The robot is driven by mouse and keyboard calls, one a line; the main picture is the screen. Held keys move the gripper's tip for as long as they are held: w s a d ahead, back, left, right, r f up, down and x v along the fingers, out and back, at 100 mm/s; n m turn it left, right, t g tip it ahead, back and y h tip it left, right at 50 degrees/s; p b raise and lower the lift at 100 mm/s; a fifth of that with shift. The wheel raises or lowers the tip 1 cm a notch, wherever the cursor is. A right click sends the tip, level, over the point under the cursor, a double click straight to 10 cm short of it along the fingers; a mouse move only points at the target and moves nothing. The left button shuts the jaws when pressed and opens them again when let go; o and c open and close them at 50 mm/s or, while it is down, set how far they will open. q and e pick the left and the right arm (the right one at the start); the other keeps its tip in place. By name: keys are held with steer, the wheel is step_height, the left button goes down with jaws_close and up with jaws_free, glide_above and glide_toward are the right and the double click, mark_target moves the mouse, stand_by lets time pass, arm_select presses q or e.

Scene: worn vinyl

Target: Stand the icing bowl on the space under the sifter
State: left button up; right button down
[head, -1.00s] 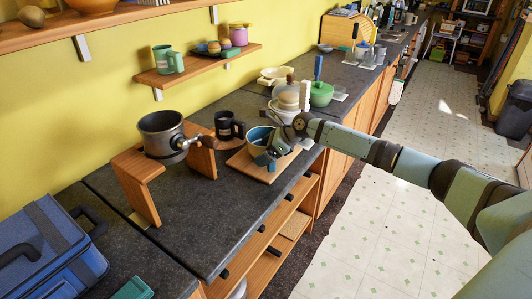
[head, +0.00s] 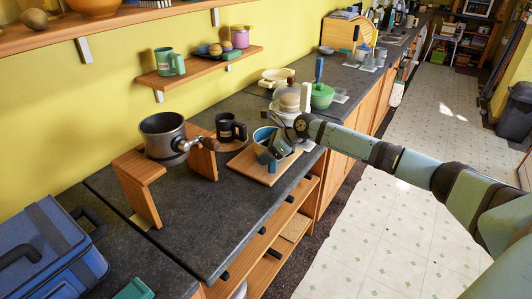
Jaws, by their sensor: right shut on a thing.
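The sifter (head: 160,140) is a dark metal cup with a side crank. It rests on a wooden stand (head: 134,170) with two upright sides on the dark counter. The space under it (head: 178,198) looks free where I can see it; part is hidden by the near side of the stand. The icing bowl (head: 262,134), cream outside and blue inside, is over a wooden board (head: 248,166) to the right of the stand. My right gripper (head: 268,156) is shut on the bowl's near side and hides part of it. My left gripper is not in view.
A black mug (head: 228,128) stands between the stand and the bowl, towards the wall. A blue case (head: 45,255) lies at the front left. The counter's front strip (head: 225,215) is clear.

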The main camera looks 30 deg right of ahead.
step_height(320, 180, up, 20)
stand_by(0.4)
steer(key=shift+d+f, duration=0.1)
